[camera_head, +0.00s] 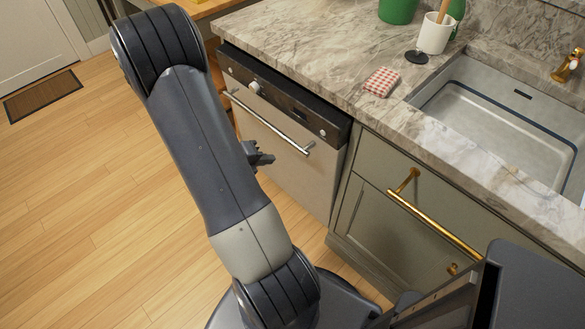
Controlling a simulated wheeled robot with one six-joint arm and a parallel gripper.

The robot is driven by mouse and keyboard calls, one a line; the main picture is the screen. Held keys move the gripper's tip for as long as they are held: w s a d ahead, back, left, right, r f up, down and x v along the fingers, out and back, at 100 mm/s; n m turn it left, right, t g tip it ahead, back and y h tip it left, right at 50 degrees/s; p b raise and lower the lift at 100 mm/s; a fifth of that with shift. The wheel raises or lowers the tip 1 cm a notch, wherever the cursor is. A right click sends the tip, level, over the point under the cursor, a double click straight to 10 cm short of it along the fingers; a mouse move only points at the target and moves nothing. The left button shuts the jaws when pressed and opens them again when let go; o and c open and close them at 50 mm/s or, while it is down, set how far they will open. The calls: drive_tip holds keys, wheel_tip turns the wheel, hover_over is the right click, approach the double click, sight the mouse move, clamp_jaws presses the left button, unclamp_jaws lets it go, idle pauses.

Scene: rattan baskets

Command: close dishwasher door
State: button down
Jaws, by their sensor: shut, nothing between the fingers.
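The dishwasher (300,177) is under the counter left of the sink cabinet, with a pale metal front, a dark control panel (285,98) and a silver bar handle (295,145). Its door stands upright, closed or nearly so; I cannot tell whether it is fully flush. My gripper (268,158) is dark and shut, with nothing held. It shows beside my arm, in front of the door and below the handle's line. I cannot tell whether it touches the door. My arm hides part of the door's left side.
The green sink cabinet (370,222) has a long gold handle (435,225). The marble counter (300,45) holds a white utensil cup (434,35), a checked cloth (381,82) and a sink (500,115).

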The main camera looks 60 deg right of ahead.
wheel_tip(320, 180, down, 3)
drive_tip(key=a+n+h+b, duration=0.2)
drive_tip(key=n, duration=0.1)
drive_tip(key=n+t+b, duration=0.1)
drive_tip(key=b, duration=0.1)
approach(300, 151)
drive_tip(key=x, duration=0.6)
drive_tip(key=shift+s+f, duration=0.15)
drive_tip(key=shift+f, duration=0.3)
drive_tip(key=shift+d, duration=0.2)
drive_tip(key=shift+d+r, duration=0.25)
drive_tip(key=shift+d, duration=0.05)
drive_tip(key=shift+t+y, duration=0.3)
drive_tip(key=shift+s+d+r+p, duration=0.25)
drive_tip(key=shift+d+p, duration=0.3)
drive_tip(key=shift+d, duration=0.3)
drive_tip(key=shift+s+d+r+p, duration=0.25)
drive_tip(key=shift+d+p, duration=0.25)
drive_tip(key=shift+d, duration=0.35)
drive_tip(key=shift+s+d+r+p, duration=0.15)
drive_tip(key=shift+s+d+p, duration=0.1)
drive_tip(key=shift+d+p, duration=0.5)
drive_tip(key=shift+d, duration=0.15)
